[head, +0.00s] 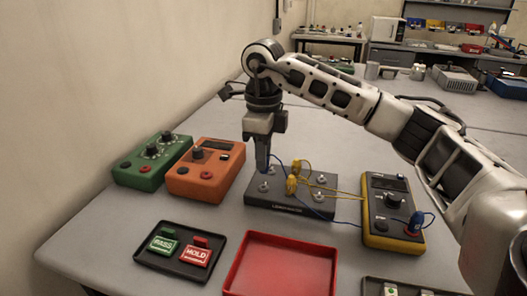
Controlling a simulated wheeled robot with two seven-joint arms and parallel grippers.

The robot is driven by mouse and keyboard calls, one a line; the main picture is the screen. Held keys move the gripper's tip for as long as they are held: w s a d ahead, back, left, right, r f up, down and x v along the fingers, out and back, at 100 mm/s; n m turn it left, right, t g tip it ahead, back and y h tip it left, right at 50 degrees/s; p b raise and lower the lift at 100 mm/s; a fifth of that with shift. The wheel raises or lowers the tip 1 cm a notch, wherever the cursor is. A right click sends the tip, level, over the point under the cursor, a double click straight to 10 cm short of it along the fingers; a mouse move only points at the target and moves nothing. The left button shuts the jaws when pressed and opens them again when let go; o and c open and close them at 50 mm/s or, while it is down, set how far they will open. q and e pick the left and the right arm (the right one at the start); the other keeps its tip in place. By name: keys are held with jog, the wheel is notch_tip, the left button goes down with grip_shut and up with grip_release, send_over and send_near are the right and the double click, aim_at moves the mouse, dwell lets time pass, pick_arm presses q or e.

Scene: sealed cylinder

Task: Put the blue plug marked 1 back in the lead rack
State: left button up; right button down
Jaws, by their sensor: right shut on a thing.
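The dark lead rack (290,210) lies in the middle of the table with several metal posts on top. My right gripper (262,164) points straight down over its back left part, shut on what seems to be a blue plug, mostly hidden by the fingers. A thin blue lead runs from there. Whether the plug touches the rack, I cannot tell, and its mark cannot be read. Two yellow plugs (292,184) stand on the rack. Another blue plug (415,222) is at the front right of the yellow meter (380,239). My left gripper is out of view.
An orange box (203,182) and a green box (148,172) stand left of the rack. In front are a black tray (150,262) with PASS and HOLD tags, and an empty red tray (281,270). Blue and yellow leads cross between rack and meter.

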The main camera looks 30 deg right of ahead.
aim_at(263, 173)
jog(key=shift+f+b, duration=1.45)
jog(key=shift+f, duration=0.75)
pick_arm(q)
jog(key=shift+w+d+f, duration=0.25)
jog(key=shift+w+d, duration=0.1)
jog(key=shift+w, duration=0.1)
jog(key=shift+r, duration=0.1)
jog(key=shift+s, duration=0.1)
pick_arm(e)
jog(key=shift+w, duration=0.1)
pick_arm(q)
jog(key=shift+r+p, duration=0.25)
jog(key=shift+p, duration=0.15)
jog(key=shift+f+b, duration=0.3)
pick_arm(e)
jog(key=shift+a+f, duration=0.1)
jog(key=shift+f, duration=0.25)
